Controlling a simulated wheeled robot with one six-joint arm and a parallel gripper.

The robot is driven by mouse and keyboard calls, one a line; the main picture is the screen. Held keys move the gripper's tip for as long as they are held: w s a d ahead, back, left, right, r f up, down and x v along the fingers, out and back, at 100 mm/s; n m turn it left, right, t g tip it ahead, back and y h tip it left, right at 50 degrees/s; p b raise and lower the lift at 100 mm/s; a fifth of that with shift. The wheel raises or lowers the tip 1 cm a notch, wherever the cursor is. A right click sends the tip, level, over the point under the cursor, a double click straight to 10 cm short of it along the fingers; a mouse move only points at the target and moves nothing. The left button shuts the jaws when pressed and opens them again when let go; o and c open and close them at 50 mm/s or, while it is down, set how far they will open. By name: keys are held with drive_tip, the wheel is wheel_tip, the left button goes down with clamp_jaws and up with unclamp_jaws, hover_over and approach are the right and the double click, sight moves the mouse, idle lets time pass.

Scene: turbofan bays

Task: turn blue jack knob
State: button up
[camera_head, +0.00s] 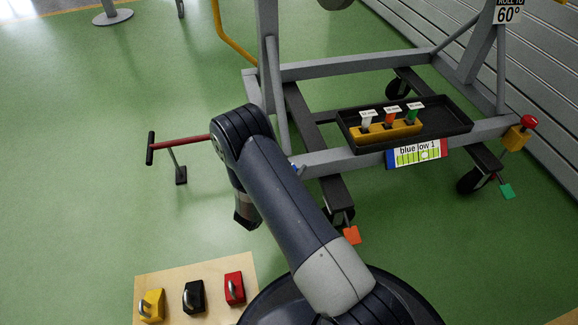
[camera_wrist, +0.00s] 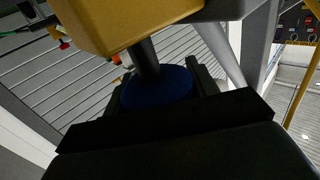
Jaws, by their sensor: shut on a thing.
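The blue jack knob (camera_wrist: 158,88) is a round blue disc on a dark stem (camera_wrist: 146,56) below a yellow block (camera_wrist: 125,20) in the wrist view. My gripper (camera_wrist: 160,90) has its two dark fingers on either side of the knob and is shut on it. A sign (camera_head: 417,153) on the frame reads "blue low 1" above a yellow-green scale.
A black tray (camera_head: 450,116) on the grey stand frame (camera_head: 350,65) holds a yellow block with several labelled pieces. A red jack knob (camera_head: 529,121) is at the right corner. A red tow bar (camera_head: 182,141) stands left. A wooden board (camera_head: 165,280) with padlock-like blocks lies front left.

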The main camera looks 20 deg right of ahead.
drive_tip(key=m+g+h, duration=0.1)
drive_tip(key=m+g, duration=0.1)
drive_tip(key=g, duration=0.1)
drive_tip(key=m+g+h, duration=0.2)
drive_tip(key=g, duration=0.1)
drive_tip(key=s+m+g+h, duration=0.1)
drive_tip(key=m+g, duration=0.1)
drive_tip(key=g, duration=0.1)
drive_tip(key=shift+d+m, duration=0.25)
drive_tip(key=shift+m, duration=0.05)
drive_tip(key=m+g, duration=0.1)
drive_tip(key=g, duration=0.1)
drive_tip(key=m+g, duration=0.2)
drive_tip(key=g, duration=0.1)
drive_tip(key=s+m+g, duration=0.1)
drive_tip(key=m+g, duration=0.1)
drive_tip(key=g, duration=0.1)
drive_tip(key=shift+g, duration=0.3)
drive_tip(key=o, duration=1)
drive_tip(key=shift+r, duration=0.1)
wheel_tip(320, 180, up, 10)
drive_tip(key=p, duration=0.5)
